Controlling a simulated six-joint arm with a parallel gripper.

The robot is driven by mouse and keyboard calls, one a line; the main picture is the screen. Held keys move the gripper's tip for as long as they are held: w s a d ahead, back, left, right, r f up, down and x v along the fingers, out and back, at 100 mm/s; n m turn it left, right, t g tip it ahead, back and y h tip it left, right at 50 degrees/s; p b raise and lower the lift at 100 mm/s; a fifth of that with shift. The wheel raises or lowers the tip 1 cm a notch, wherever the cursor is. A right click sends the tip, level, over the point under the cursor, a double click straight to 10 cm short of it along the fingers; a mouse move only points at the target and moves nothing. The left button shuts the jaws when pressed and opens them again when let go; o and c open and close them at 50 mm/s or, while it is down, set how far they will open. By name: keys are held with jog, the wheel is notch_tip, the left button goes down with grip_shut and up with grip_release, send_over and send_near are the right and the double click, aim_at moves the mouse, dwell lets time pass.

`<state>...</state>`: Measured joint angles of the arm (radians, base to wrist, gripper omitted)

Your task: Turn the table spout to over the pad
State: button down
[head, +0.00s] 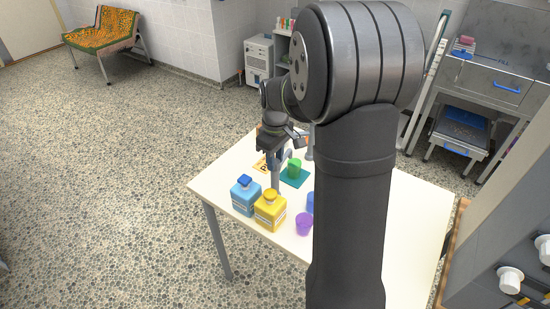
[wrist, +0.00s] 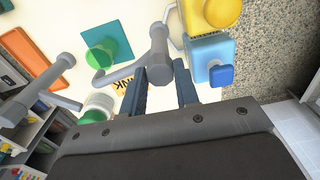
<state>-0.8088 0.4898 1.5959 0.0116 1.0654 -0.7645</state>
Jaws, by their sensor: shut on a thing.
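The grey table spout (wrist: 156,55) stands on a post, and its thin arm reaches left in the wrist view to a bent tip. In the head view the spout (head: 276,176) rises behind the yellow bottle. My gripper (wrist: 161,72) is shut on the spout, one dark finger on each side; in the head view my gripper (head: 281,146) is above the table. The teal pad (wrist: 121,37) lies flat with a green cup on it, also in the head view (head: 301,182). The tip appears near the pad's edge; its height hides whether it is over it.
A blue bottle (head: 245,198) and a yellow bottle (head: 270,211) stand at the table's front left, close to the spout. A purple cup (head: 304,224) is to their right. A second grey post (wrist: 45,85) stands left in the wrist view. A lettered card (head: 262,165) lies behind.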

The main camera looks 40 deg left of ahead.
jog(key=shift+m, duration=0.9)
jog(key=c, duration=1.1)
grip_release()
notch_tip(320, 180, up, 17)
jog(key=shift+w+r, duration=0.15)
jog(key=shift+r, duration=0.05)
notch_tip(320, 180, down, 18)
jog(key=shift+r, duration=0.25)
